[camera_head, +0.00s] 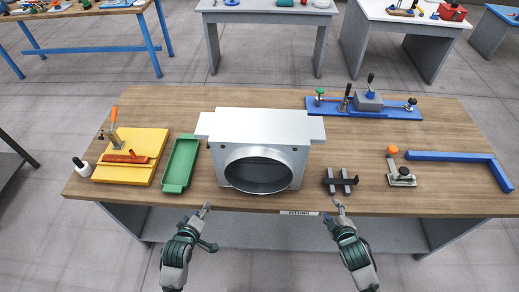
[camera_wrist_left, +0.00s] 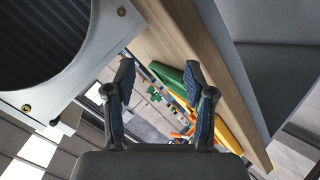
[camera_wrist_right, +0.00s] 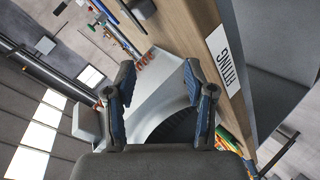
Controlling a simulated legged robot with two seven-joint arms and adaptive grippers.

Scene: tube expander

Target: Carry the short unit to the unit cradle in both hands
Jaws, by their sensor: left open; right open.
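The short unit appears to be the silver metal box (camera_head: 262,128) with a round dark opening facing me and side flanges at the top. It stands in the middle of the wooden table. Its corner and round opening fill the upper left of the left wrist view (camera_wrist_left: 106,40). It shows behind the fingers in the right wrist view (camera_wrist_right: 160,85). My left gripper (camera_head: 208,226) is open and empty in front of the table edge. My right gripper (camera_head: 333,212) is open and empty near the front edge. I cannot tell which thing is the unit cradle; a small dark bracket (camera_head: 340,182) stands right of the box.
A green tray (camera_head: 181,163), a yellow board (camera_head: 130,157) and a white bottle (camera_head: 82,167) lie left. A blue fixture (camera_head: 363,103) stands back right. An orange-knobbed clamp (camera_head: 401,174) and a blue angle bar (camera_head: 458,157) lie right. The table edge carries a label (camera_head: 299,212).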

